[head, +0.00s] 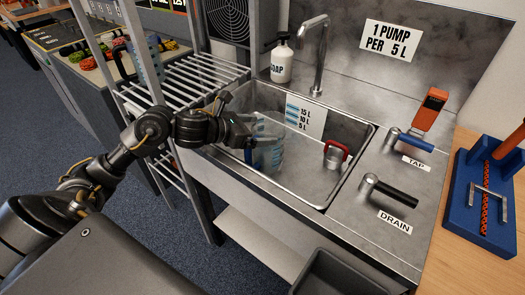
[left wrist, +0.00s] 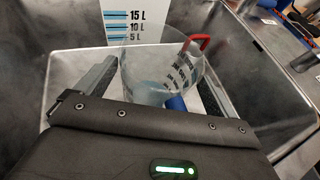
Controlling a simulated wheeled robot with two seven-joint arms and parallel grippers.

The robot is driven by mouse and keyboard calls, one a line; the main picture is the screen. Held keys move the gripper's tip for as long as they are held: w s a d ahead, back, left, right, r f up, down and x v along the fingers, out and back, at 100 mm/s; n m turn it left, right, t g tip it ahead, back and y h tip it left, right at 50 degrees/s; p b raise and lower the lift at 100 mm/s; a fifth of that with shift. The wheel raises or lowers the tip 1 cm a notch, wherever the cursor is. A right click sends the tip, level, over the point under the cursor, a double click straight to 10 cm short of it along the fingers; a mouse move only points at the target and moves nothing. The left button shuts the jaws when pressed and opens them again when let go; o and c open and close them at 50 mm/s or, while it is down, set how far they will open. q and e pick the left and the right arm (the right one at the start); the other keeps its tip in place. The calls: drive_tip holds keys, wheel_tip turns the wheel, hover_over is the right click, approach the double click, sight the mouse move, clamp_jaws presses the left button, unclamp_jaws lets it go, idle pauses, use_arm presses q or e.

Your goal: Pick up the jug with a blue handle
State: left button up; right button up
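The clear jug (head: 271,156) stands in the metal sink below my left gripper (head: 252,130). In the left wrist view the jug (left wrist: 150,72) has dark level marks on its wall, and its blue handle (left wrist: 177,103) is on the side nearest my gripper. The gripper's two fingers are spread wide, one on each side of the handle, with a gap between them. My right gripper is not in view.
The sink's rim (head: 345,190) surrounds the jug. A faucet (head: 318,55) and a soap bottle (head: 281,62) stand behind. Another clear jug (head: 151,62) is on the rack at left. Tap (head: 411,140) and drain (head: 390,190) levers are at right.

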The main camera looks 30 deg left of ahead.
use_arm(q)
drive_tip(key=c, duration=1.3)
drive_tip(key=shift+r, duration=0.1)
